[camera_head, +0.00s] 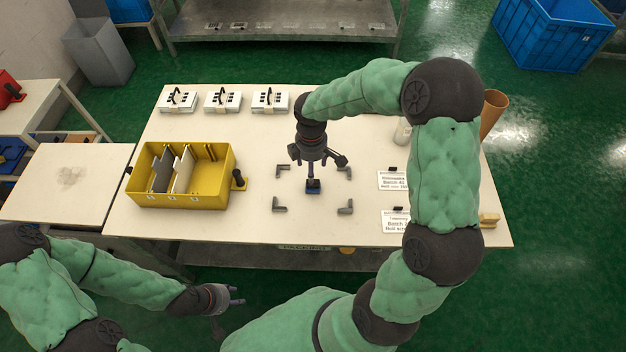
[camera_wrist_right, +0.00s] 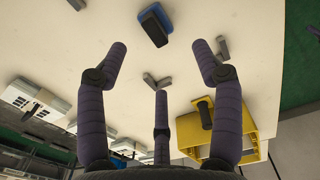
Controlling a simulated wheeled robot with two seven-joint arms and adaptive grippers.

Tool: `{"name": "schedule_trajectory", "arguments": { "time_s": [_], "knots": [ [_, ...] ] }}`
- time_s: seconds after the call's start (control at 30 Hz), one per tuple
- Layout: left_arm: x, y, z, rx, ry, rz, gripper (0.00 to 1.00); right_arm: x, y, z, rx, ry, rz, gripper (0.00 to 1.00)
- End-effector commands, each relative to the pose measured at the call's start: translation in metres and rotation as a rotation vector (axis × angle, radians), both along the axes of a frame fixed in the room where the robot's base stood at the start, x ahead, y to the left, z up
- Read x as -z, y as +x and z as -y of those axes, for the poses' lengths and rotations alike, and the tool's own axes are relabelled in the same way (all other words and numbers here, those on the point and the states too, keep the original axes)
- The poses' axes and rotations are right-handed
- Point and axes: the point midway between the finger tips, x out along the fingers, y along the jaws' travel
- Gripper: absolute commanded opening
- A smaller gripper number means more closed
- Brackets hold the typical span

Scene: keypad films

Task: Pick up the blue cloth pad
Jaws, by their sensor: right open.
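The blue cloth pad (camera_head: 313,191) lies on the table between several grey corner brackets, with a black part on top. It also shows in the right wrist view (camera_wrist_right: 155,27) at the top, beyond the fingertips. My right gripper (camera_head: 316,168) is open, its fingers spread, just above and behind the pad in the head view. In the wrist view the right gripper (camera_wrist_right: 160,62) has nothing between its fingers. My left gripper (camera_head: 234,301) is open and empty, low in front of the table's near edge.
A yellow bin (camera_head: 205,192) with upright dividers stands left of the brackets (camera_head: 280,205). Several white keypads (camera_head: 222,101) line the back edge. White label cards (camera_head: 393,181) lie on the right. A brown cup-like object (camera_head: 493,112) stands at the far right.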

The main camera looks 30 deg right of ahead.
Motion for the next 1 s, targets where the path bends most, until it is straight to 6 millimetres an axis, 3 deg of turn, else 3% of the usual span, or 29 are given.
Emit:
{"name": "schedule_trajectory", "arguments": {
  "time_s": [0.2, 0.47, 0.8, 1.0],
  "knots": [
    [0.015, 0.0, 0.0, 0.0, 0.0, -0.001, 0.4, 0.037, 0.0, 0.001, 0.002, 0.001, -0.003, 0.67],
    [0.021, 0.0, 0.0, 0.0, 0.0, -0.001, 0.4, 0.053, 0.001, 0.002, 0.003, 0.001, 0.0, 0.67],
    [0.045, 0.0, 0.0, 0.0, 0.0, -0.001, 0.4, 0.096, 0.003, 0.007, 0.002, 0.002, -0.003, 0.67],
    [0.045, 0.0, 0.0, 0.0, 0.0, 0.0, 0.4, 0.097, 0.004, 0.007, 0.003, 0.002, 0.0, 0.67]
  ]
}}
